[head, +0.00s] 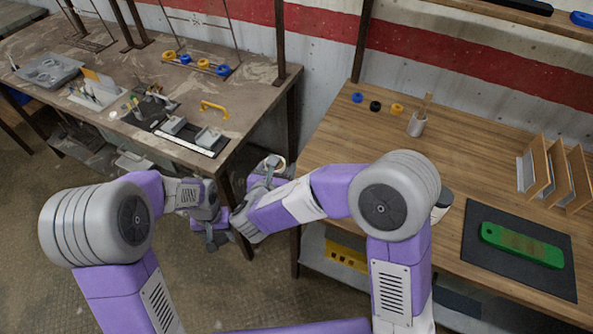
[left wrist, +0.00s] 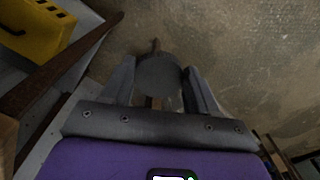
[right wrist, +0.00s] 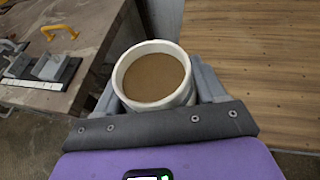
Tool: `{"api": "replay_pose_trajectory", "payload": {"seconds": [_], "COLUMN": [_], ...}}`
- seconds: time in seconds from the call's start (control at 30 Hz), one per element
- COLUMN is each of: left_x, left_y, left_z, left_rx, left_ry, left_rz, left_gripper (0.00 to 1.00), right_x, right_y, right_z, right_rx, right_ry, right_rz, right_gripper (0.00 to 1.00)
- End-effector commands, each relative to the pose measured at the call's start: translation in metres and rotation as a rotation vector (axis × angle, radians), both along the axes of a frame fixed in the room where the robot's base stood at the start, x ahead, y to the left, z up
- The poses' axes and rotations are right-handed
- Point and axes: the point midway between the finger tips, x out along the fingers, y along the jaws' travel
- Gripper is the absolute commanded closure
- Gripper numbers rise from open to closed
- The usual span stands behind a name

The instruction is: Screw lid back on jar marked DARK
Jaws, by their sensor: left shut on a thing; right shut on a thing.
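My right gripper (head: 268,172) is shut on an open white jar (right wrist: 126,80), held upright between the two tables. Brown contents fill it below the rim, and no lid is on it. Its rim also shows in the head view (head: 273,162). No DARK marking is readable. My left gripper (head: 214,238) is shut on a round grey lid (left wrist: 158,76) with a small knob or stem at its far edge. In the left wrist view the lid sits between the fingers above the floor. The lid is apart from the jar. I cannot make it out in the head view.
A wooden table (head: 330,150) is at right, with a pale container (head: 443,203) partly behind my right arm and a green item (head: 522,245) on a dark mat. A cluttered brown table (head: 240,100) is at left. A yellow box (left wrist: 35,35) shows below the wooden table.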

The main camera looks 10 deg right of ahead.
Motion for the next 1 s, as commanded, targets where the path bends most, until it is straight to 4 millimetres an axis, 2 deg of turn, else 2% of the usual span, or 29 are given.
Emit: {"api": "replay_pose_trajectory", "payload": {"seconds": [0.4,0.57,0.67,0.77,1.0], "left_x": [0.000,0.013,0.032,0.054,0.091], "left_y": [0.000,-0.002,-0.006,-0.012,-0.026], "left_z": [0.000,0.012,0.032,0.062,0.150], "left_rx": [0.000,-0.001,-0.001,-0.001,-0.001], "left_ry": [0.000,-0.006,-0.009,-0.011,-0.010], "left_rz": [-0.001,-0.020,-0.052,-0.096,-0.201], "left_gripper": [0.69,0.69,0.69,0.69,0.69], "right_x": [0.001,0.001,0.001,0.001,0.001], "right_y": [0.005,0.005,0.005,0.005,0.004], "right_z": [0.001,0.001,0.001,0.001,0.001], "right_rx": [0.000,0.000,0.000,0.000,0.000], "right_ry": [0.000,-0.001,-0.001,-0.002,-0.002], "right_rz": [0.000,0.000,0.000,0.000,0.000], "right_gripper": [0.85,0.85,0.85,0.85,0.85]}}
